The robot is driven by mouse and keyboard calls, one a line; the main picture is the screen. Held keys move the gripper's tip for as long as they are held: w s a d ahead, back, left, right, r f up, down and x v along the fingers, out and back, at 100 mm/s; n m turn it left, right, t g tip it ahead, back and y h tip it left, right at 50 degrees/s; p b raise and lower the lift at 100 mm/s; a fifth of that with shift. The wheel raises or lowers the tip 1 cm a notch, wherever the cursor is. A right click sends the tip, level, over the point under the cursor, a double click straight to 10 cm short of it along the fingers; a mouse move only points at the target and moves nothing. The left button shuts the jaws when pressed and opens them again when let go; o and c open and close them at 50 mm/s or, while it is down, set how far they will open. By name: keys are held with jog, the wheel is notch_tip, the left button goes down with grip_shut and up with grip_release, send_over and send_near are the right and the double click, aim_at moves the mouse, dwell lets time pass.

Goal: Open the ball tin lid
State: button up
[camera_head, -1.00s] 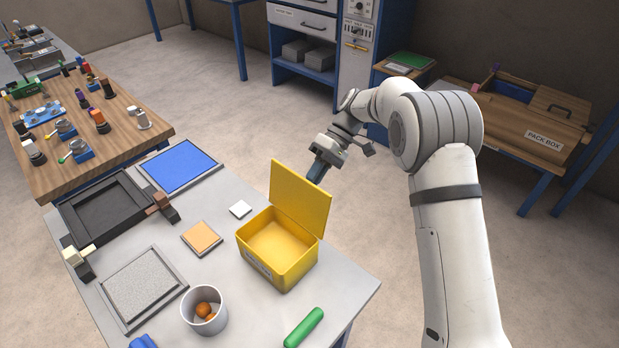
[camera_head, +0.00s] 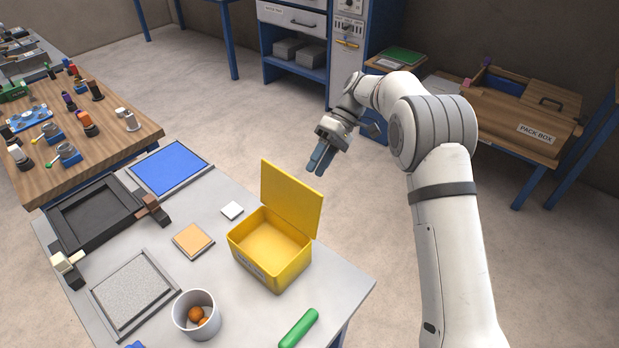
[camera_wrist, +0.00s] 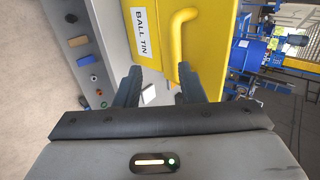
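The yellow ball tin (camera_head: 270,262) stands on the grey table with its lid (camera_head: 291,199) raised upright along its back edge. Its inside shows and looks empty. In the wrist view there is yellow surface with a white "BALL TIN" label (camera_wrist: 145,42) and a yellow handle (camera_wrist: 178,40). My gripper (camera_head: 318,168) is above and behind the lid in the head view, apart from it. In the wrist view my gripper (camera_wrist: 160,85) has its two dark fingers spread, with nothing held between them.
A black tray (camera_head: 95,213) is at the left. Floor lies open beyond the table's right edge.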

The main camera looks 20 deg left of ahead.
jog(key=v, duration=0.2)
jog(key=shift+w+r, duration=0.15)
jog(key=shift+r, duration=0.2)
